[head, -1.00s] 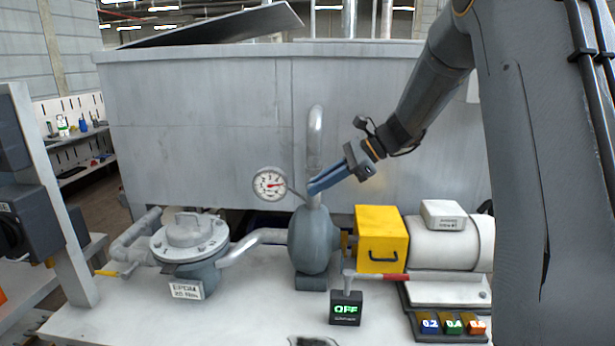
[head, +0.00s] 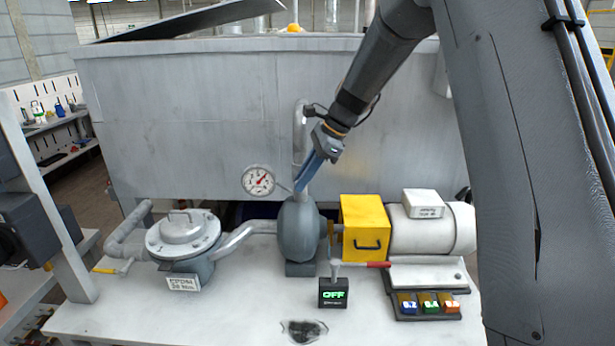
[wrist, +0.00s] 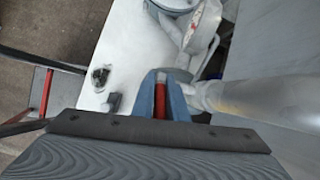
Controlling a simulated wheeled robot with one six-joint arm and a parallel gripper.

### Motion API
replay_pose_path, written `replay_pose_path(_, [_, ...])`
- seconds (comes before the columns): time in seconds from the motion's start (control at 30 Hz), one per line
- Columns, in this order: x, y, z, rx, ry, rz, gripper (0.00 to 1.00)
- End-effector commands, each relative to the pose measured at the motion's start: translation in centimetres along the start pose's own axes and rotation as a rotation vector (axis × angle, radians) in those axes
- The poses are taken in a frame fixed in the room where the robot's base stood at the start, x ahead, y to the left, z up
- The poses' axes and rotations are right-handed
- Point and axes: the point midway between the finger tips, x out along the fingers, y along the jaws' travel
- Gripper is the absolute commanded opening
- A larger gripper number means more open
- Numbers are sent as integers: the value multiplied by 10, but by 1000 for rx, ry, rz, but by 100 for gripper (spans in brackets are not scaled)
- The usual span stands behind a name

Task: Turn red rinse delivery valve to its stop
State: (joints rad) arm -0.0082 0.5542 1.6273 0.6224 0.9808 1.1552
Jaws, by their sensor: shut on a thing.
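The red valve handle (wrist: 160,100) shows in the wrist view as a red bar between the two blue fingers of my gripper (wrist: 160,98). My gripper is shut on it. In the head view my gripper (head: 303,182) points steeply down at the upright grey delivery pipe (head: 299,125), just above the round pump body (head: 298,228). The fingers hide the handle there. The valve's stop cannot be made out.
A dial gauge (head: 258,181) sits close left of my fingers. A lidded strainer (head: 184,235) stands further left. A large grey tank (head: 200,120) stands behind.

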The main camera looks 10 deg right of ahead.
Motion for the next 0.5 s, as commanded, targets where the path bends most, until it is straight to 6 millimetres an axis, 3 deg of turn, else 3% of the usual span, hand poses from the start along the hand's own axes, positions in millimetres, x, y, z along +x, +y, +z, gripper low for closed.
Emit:
replay_pose_path(0.2, [-2, -1, 1, -1, -2, -3, 0])
replay_pose_path(0.23, [-2, -1, 1, -1, -2, -3, 15])
replay_pose_path(0.33, [-2, -1, 1, -1, -2, -3, 32])
replay_pose_path(0.5, [-1, -1, 0, 1, -2, -3, 32])
